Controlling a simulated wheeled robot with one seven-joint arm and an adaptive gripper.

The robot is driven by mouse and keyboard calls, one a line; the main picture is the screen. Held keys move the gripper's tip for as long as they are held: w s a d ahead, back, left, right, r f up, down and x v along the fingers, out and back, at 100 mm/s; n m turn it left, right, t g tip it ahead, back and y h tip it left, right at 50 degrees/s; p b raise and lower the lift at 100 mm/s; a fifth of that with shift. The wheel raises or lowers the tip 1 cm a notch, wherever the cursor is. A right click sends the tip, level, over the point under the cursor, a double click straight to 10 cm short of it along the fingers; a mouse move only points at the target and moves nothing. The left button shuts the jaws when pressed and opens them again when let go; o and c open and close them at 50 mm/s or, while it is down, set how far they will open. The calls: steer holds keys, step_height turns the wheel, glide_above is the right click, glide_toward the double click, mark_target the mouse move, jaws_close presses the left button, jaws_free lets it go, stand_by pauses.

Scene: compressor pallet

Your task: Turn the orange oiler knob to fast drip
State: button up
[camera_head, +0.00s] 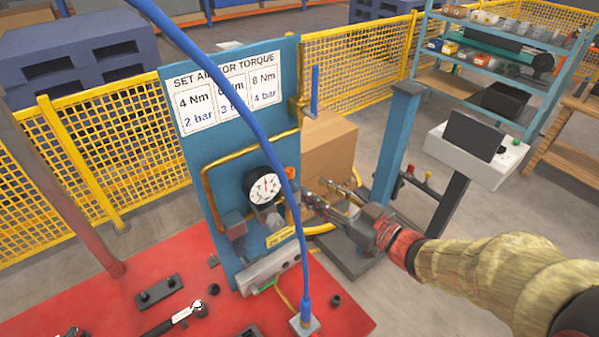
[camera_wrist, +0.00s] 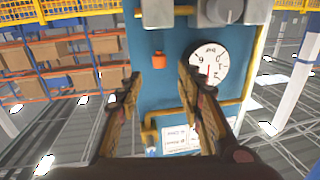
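The small orange oiler knob (camera_wrist: 158,59) is on the blue panel (camera_wrist: 158,95) in the wrist view, beside the white pressure gauge (camera_wrist: 208,64). In the head view the knob (camera_head: 290,173) is partly visible at the right of the gauge (camera_head: 264,188), close to the blue hose. My gripper (camera_wrist: 160,76) is open, with its two fingers apart and the knob appearing between their tips, beyond them. In the head view my gripper (camera_head: 308,194) points at the panel from the right. No contact with the knob shows.
A blue hose (camera_head: 262,140) hangs across the panel's front. Yellow pipe (camera_head: 228,150) runs on the panel. A red table (camera_head: 100,290) holds tools and a dark block. A cardboard box (camera_head: 328,150) and blue post (camera_head: 396,145) stand behind my gripper.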

mark_target(293, 174)
steer(key=b+x, duration=0.1)
steer(key=x, duration=0.7)
steer(key=shift+d+r, duration=0.1)
steer(key=shift+r, duration=0.05)
steer(key=shift+c, duration=1.1)
jaws_close()
